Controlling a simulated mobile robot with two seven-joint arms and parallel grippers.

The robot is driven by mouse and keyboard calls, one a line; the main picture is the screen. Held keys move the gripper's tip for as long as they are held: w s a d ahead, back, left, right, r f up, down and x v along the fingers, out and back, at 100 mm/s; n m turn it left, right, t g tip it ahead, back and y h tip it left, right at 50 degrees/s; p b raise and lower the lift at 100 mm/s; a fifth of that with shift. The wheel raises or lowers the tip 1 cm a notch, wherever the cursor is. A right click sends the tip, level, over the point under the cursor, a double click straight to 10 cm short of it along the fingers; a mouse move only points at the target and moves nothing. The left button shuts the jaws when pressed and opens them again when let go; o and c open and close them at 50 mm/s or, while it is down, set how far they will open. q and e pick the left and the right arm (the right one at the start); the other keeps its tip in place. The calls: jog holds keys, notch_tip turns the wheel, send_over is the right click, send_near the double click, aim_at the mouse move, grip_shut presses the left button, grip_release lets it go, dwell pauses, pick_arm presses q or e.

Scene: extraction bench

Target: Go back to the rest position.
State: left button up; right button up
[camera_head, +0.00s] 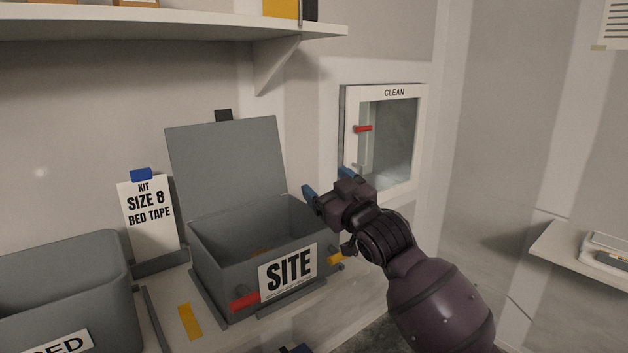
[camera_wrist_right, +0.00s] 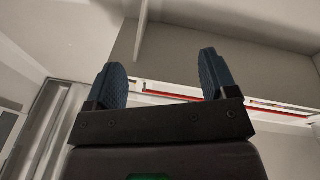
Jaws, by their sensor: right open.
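My right gripper (camera_head: 328,182) is raised at the right rear corner of the grey SITE box in the head view. Its two blue fingertips are apart with nothing between them. The right wrist view shows the same open, empty fingers (camera_wrist_right: 165,80) against walls and a red-lined white edge. The grey SITE box (camera_head: 215,262) stands on the bench with its lid (camera_head: 228,165) up. My left gripper is not in view.
A grey bin (camera_head: 70,270) stands at the left. A CLEAN hatch (camera_head: 420,140) with a red handle is on the wall. A shelf (camera_head: 170,25) overhangs above. A side ledge (camera_head: 560,248) is at the right.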

jog(key=s+d+f+m+g+h, duration=0.1)
jog(key=s+d+f+m+h, duration=0.1)
jog(key=s+d+f, duration=0.5)
jog(key=s+d+f+m+g+h, duration=0.1)
jog(key=s+d+f+h, duration=0.3)
jog(key=f, duration=1.3)
jog(key=s+d+f+m+h, duration=0.3)
jog(key=s+d+f+m, duration=0.1)
jog(key=s+d+f, duration=0.6)
notch_tip(320, 180, down, 3)
jog(key=s, duration=0.3)
jog(key=shift+d+g, duration=0.2)
jog(key=shift+g, duration=0.2)
jog(key=s+d+f+g, duration=0.1)
jog(key=s+f, duration=0.2)
jog(key=s, duration=0.1)
jog(key=s+d+f+m+g+h, duration=0.1)
jog(key=s+f, duration=0.2)
jog(key=s, duration=0.2)
jog(key=s+d+f+g, duration=0.1)
jog(key=s+f, duration=0.2)
jog(key=s, duration=0.1)
jog(key=shift+s+d+m+h, duration=0.25)
jog(key=shift+s+m+h, duration=0.05)
jog(key=shift+s+h, duration=0.1)
jog(key=shift+c, duration=0.3)
